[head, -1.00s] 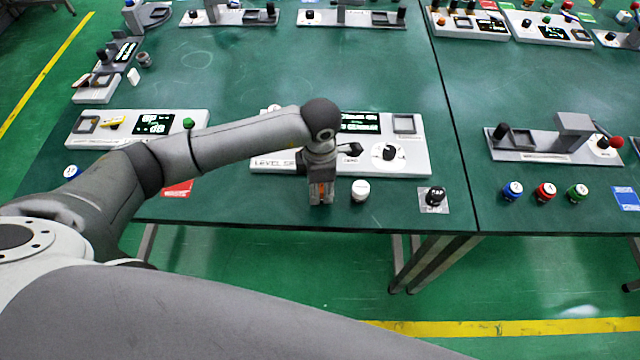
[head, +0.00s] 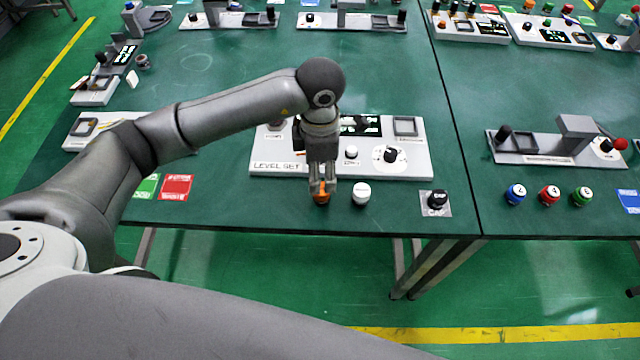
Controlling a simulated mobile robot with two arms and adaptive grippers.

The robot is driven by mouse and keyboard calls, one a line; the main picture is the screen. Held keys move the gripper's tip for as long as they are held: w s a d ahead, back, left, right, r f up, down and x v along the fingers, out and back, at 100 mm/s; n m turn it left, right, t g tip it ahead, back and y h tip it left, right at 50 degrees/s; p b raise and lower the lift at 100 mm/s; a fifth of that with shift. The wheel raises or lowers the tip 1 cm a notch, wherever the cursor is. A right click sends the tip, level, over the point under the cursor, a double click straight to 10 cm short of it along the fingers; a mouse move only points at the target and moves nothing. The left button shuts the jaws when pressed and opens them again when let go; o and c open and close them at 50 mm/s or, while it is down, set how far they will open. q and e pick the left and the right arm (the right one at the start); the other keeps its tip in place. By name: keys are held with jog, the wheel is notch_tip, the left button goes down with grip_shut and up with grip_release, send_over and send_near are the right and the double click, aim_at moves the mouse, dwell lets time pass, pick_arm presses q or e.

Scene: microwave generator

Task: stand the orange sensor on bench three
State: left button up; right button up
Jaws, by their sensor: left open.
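The orange sensor (head: 321,199) is a small orange piece near the front edge of the left green bench (head: 250,207), in front of the white LEVEL SET panel (head: 275,168). It is partly hidden by my left gripper (head: 322,188), which points down over it with its fingers open around or just above it. I cannot tell whether they touch it. A white-topped knob (head: 361,193) stands just right of it. I see no label that tells which bench is bench three. My right gripper is not in view.
A black knob (head: 437,200) on a pale plate stands farther right. Red (head: 176,187) and green (head: 146,187) cards lie to the left. Blue (head: 515,194), red (head: 549,194) and green (head: 582,196) buttons stand on the right bench. The bench is clear between the panel rows.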

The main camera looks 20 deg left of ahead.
pick_arm(q)
jog(key=shift+r+b, duration=0.3)
jog(key=shift+r, duration=1.9)
